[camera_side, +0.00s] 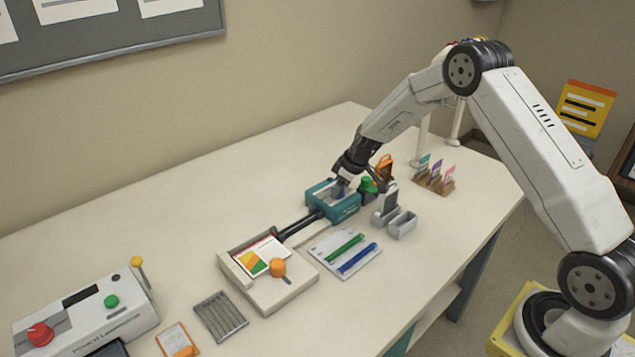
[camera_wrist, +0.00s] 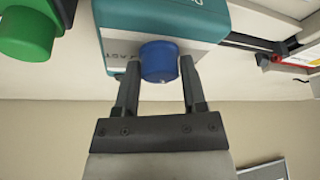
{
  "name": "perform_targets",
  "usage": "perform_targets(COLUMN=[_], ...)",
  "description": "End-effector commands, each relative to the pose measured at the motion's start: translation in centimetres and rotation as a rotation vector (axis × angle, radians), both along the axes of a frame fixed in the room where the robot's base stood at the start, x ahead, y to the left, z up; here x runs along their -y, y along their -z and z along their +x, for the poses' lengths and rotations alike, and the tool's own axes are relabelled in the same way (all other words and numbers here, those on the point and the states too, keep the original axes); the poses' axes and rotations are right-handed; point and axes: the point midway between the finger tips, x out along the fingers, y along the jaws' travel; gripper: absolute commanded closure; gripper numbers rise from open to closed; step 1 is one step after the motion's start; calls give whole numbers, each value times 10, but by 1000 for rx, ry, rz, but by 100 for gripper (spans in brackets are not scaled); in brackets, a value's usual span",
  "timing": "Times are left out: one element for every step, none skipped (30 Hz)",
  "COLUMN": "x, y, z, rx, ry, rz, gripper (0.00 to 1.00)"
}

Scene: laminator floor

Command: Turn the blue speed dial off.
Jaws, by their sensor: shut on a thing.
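The blue speed dial (camera_wrist: 160,63) sits on the face of a teal box-shaped unit (camera_wrist: 120,22) in the wrist view. My gripper (camera_wrist: 159,72) has one finger on each side of the dial and is shut on it. The dial's pointer or mark cannot be made out, so its setting is unclear. In the side view, my gripper (camera_side: 341,184) reaches down to the teal unit (camera_side: 347,211), and the dial (camera_side: 338,193) is a small, partly hidden blue patch.
A green knob (camera_wrist: 28,32) stands close to the dial. A dark rail (camera_side: 298,227) joins the teal unit to a cream tray (camera_side: 292,294) with an orange knob. Grey holders (camera_side: 402,224) and a card rack (camera_side: 433,182) stand to the right.

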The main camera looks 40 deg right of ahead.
Motion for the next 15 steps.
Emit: perform_targets(x=[0, 0, 0, 0, 0, 0, 0, 0, 0, 0, 0, 0, 0, 0, 0], y=[0, 0, 0, 1, 0, 1, 0, 1, 0, 0, 0, 0, 0, 0, 0], z=[-1, 0, 0, -1, 0, -1, 0, -1, 0, 0, 0, 0, 0, 0, 0], rx=[-2, -2, -2, -1, -1, -1, -1, -1, -1, -1, -1, -1, -1, -1, -1], ry=[0, 0, 0, 1, 1, 1, 1, 1, 1, 1, 1, 2, 2, 2, 2], rz=[2, 2, 2, 1, 1, 1, 1, 1, 1, 1, 1, 0, 0, 0, 0], gripper=[100, 100, 100, 100, 43, 31, 21, 12, 11, 11, 11, 11, 11, 11, 11])
